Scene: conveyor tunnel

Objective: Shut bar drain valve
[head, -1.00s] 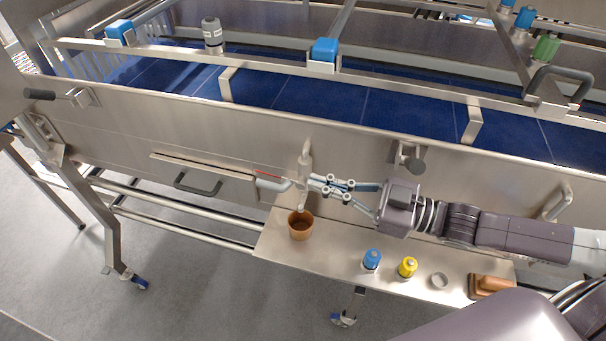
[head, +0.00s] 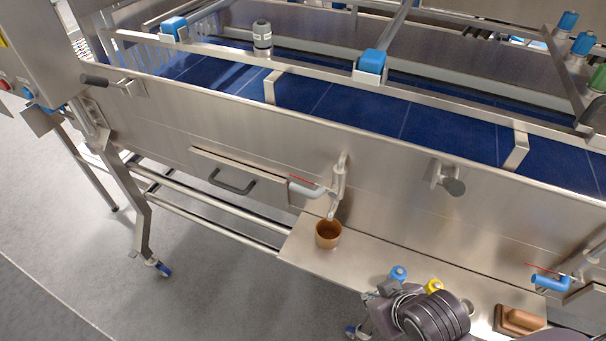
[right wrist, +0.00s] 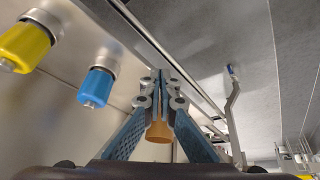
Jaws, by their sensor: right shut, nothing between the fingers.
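A drain valve (head: 338,182) with a pale grey lever (head: 306,190) is on the machine's side panel. Its lever points left, roughly level, with a red line beside it. A brown cup (head: 328,236) stands on the steel shelf below its spout. A second valve with a blue lever (head: 552,283) shows at the right; its lever also points left. My right gripper (right wrist: 160,82) is shut and empty in the right wrist view, with the cup (right wrist: 158,132) beyond its fingers. In the head view my right arm is low, over the shelf's front; its fingers are mostly hidden. My left gripper is not in view.
A brown block (head: 520,320) lies farther right.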

